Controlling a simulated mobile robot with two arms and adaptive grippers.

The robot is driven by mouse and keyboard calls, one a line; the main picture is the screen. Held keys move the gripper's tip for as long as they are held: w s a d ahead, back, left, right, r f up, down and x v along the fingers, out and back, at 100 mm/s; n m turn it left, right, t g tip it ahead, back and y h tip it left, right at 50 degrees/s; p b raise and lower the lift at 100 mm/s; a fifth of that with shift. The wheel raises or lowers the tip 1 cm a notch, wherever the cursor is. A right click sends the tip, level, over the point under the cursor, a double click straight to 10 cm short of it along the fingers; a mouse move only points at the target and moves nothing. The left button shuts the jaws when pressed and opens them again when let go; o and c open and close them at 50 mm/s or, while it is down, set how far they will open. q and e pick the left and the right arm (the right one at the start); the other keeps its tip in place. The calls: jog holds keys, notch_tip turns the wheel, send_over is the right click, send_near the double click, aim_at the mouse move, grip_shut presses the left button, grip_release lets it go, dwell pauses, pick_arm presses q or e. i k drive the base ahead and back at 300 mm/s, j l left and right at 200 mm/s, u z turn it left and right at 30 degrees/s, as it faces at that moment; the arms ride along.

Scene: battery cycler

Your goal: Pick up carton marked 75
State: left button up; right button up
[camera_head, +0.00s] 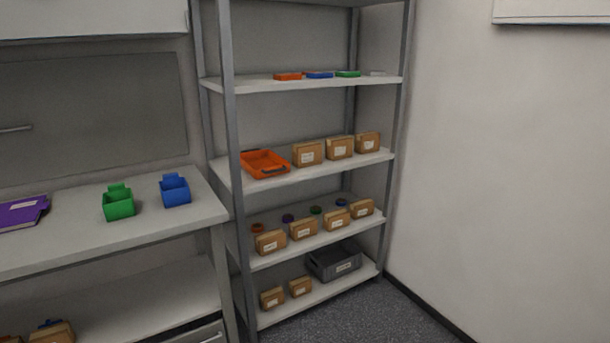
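Several brown cartons with white labels stand on the grey metal shelf rack. On the middle shelf are a left carton (308,153), a centre carton (340,147) and a right carton (368,142). The shelf below holds a row of cartons, with one at its left end (270,242) and one at its right end (362,208). Two small cartons stand on the bottom shelf, one at left (272,298) and one to its right (300,286). The label print is too small to read, so I cannot tell which carton is marked 75. Neither gripper is in view.
An orange tray (265,164) sits left on the middle shelf, and a grey crate (334,261) on the bottom shelf. The workbench (120,235) at left holds a green bin (118,204), a blue bin (175,191) and a purple folder (22,213). Bare floor (395,315) shows at lower right.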

aim_at(341, 147)
jog(key=i+l, duration=0.8)
jog(key=l, duration=0.25)
jog(key=z, duration=0.05)
